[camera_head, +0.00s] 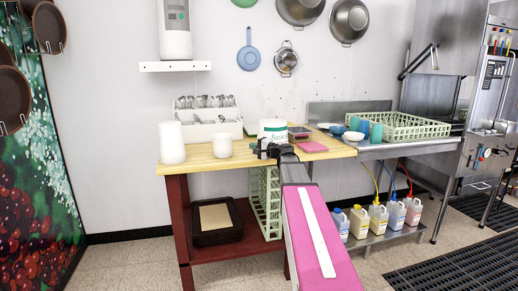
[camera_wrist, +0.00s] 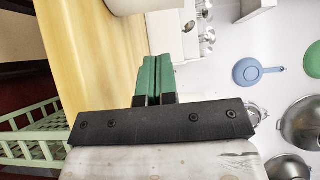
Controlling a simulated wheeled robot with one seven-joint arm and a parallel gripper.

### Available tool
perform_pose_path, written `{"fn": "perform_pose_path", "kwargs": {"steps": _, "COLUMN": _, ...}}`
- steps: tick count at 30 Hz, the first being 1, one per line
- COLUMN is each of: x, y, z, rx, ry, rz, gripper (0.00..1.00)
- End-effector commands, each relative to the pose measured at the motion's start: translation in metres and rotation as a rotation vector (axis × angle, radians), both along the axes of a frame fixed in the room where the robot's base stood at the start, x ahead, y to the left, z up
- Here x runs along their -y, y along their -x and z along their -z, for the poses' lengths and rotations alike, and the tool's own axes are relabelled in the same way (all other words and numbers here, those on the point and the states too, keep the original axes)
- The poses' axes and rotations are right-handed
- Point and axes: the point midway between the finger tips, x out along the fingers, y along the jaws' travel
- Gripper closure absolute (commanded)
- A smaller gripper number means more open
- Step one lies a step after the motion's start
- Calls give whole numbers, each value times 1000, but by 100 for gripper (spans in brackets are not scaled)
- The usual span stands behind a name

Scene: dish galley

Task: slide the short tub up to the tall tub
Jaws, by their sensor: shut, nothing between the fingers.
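The tall tub (camera_head: 172,143), a plain white cylinder, stands upright at the left end of the wooden table. The short tub (camera_head: 222,147), also white and lower, stands upright to its right, with a gap between them. My gripper (camera_head: 260,149) is low over the table, to the right of the short tub and apart from it. In the wrist view my gripper's green fingers (camera_wrist: 152,78) are closed together with nothing between them. A white tub (camera_wrist: 130,4), which looks like the short tub, is cut off at the top edge there, beyond the fingertips.
A white cutlery caddy (camera_head: 208,120) stands behind the tubs. A white container with a green label (camera_head: 272,128) stands just behind my gripper. Pink items (camera_head: 312,147) lie to the right. The wooden table (camera_head: 198,164) is bare in front of the tubs.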

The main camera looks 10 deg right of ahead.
Motion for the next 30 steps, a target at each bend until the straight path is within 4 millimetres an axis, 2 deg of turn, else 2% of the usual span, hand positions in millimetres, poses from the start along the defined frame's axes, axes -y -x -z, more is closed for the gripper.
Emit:
{"fn": "perform_pose_path", "kwargs": {"steps": 1, "x": -7, "y": -11, "z": 0, "rx": 0, "ry": 0, "rz": -2, "gripper": 100}}
{"fn": "perform_pose_path", "kwargs": {"steps": 8, "x": -34, "y": -43, "z": 0, "rx": 0, "ry": 0, "rz": -1, "gripper": 100}}
{"fn": "perform_pose_path", "kwargs": {"steps": 12, "x": -55, "y": -43, "z": 0, "rx": -1, "ry": 1, "rz": -1, "gripper": 100}}
{"fn": "perform_pose_path", "kwargs": {"steps": 18, "x": -71, "y": -44, "z": 0, "rx": -1, "ry": 0, "rz": 0, "gripper": 100}}
{"fn": "perform_pose_path", "kwargs": {"steps": 30, "x": -74, "y": -45, "z": 0, "rx": -1, "ry": 0, "rz": 1, "gripper": 100}}
